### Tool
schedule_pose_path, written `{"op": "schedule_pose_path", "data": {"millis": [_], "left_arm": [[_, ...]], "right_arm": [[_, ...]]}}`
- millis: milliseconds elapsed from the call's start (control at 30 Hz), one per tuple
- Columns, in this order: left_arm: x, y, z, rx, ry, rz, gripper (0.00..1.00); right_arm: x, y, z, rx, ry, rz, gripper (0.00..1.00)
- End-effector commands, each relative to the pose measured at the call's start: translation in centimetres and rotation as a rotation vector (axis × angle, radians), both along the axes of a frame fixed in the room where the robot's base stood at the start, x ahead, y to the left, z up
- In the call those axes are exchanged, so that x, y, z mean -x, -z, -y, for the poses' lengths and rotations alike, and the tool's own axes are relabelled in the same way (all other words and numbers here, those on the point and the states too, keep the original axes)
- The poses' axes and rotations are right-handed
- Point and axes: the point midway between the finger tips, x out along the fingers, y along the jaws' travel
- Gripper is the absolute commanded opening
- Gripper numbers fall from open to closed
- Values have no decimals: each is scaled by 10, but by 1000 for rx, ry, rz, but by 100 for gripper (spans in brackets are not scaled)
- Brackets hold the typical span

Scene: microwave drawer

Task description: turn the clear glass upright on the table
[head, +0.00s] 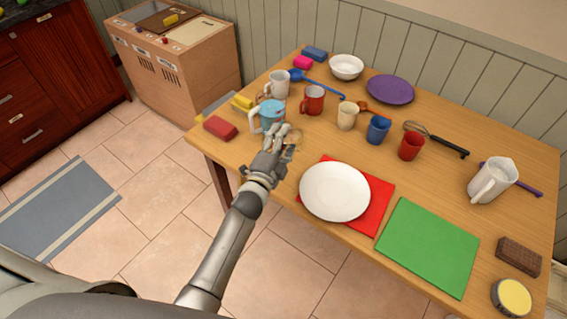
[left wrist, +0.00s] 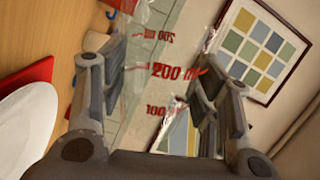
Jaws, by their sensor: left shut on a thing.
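The clear glass (left wrist: 150,85) shows between my left fingers in the left wrist view. It is see-through, with red volume marks, some of them mirrored. My left gripper (left wrist: 155,92) is shut on it. In the head view my left gripper (head: 281,139) is over the near left edge of the wooden table (head: 450,135), just in front of a light blue jug with a pale handle (head: 270,113). The glass is hardly visible there, hidden by the fingers and its own clearness. I cannot tell its tilt or whether it touches the table. My right gripper is not in view.
A red block (head: 220,128) lies left of my gripper. A white plate (head: 335,192) lies over a red mat (head: 378,190) to the right. Several cups, including a red mug (head: 312,100), stand behind. A green mat (head: 428,246) lies flat and bare at the front right.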

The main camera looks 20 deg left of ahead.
Motion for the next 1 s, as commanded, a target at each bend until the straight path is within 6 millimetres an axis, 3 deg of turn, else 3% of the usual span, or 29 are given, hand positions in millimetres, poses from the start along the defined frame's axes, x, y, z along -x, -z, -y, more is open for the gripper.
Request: {"op": "schedule_pose_path", "data": {"millis": [167, 500, 800, 1000], "left_arm": [[0, 1, 1, -222, 2, 23, 36], [0, 0, 0, -276, 1, 29, 36], [0, 1, 0, -720, 1, 71, 36], [0, -1, 0, -769, 1, 75, 36]], "right_arm": [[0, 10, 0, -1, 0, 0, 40], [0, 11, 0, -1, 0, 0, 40], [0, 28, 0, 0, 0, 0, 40], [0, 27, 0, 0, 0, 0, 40]]}}
